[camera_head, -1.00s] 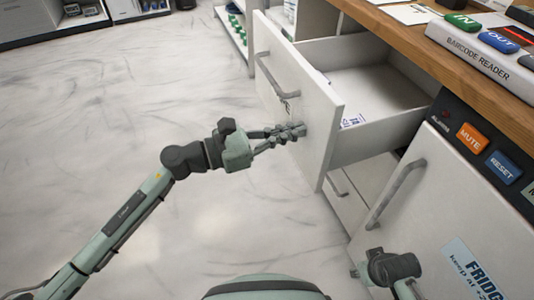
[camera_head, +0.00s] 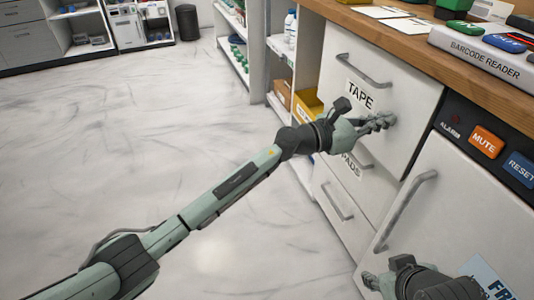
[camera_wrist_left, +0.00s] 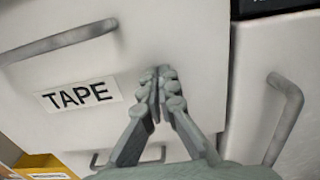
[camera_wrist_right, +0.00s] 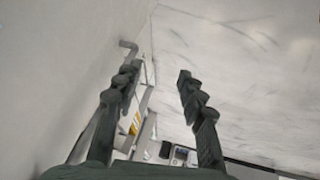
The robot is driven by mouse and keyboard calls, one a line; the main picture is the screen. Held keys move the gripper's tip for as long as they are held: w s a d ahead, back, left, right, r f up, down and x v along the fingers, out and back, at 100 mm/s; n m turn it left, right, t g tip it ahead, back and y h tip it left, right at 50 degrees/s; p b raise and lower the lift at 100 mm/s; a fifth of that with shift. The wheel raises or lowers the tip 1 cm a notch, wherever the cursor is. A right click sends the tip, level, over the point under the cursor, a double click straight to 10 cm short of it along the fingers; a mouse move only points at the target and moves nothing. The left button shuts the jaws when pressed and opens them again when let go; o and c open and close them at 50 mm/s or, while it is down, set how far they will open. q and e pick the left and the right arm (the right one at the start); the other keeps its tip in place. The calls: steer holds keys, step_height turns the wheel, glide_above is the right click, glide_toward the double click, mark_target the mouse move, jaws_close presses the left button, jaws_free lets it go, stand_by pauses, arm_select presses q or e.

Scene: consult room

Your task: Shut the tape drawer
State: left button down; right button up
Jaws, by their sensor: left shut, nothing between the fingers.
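The tape drawer (camera_head: 397,84) is a white drawer front with a TAPE label and a grey bar handle (camera_head: 363,70), under the wooden counter. In the left wrist view the closed fingertips (camera_wrist_left: 160,75) are against or very near the drawer face (camera_wrist_left: 190,40), right of the TAPE label. My right gripper (camera_wrist_right: 158,82) is open and empty, beside a pale surface; in the head view it is low, by the fridge door.
A barcode reader (camera_head: 480,52) lies on the counter (camera_head: 400,35). Open shelves stand beyond the drawers. The floor (camera_head: 130,130) at left is clear.

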mark_target(397, 116)
arm_select(q)
steer(key=b+x, duration=0.1)
steer(key=x, duration=0.2)
steer(key=shift+w+d+r, duration=0.1)
steer(key=shift+d+r, duration=0.05)
steer(key=shift+d, duration=0.2)
arm_select(e)
steer(key=w+a+r+n+t+y, duration=0.1)
steer(key=w+a+r+t+y, duration=0.1)
steer(key=w+a+r+t, duration=0.3)
steer(key=shift+w+a+y, duration=0.3)
steer(key=shift+w+a, duration=0.65)
steer(key=shift+w, duration=0.1)
arm_select(q)
steer(key=shift+b, duration=0.3)
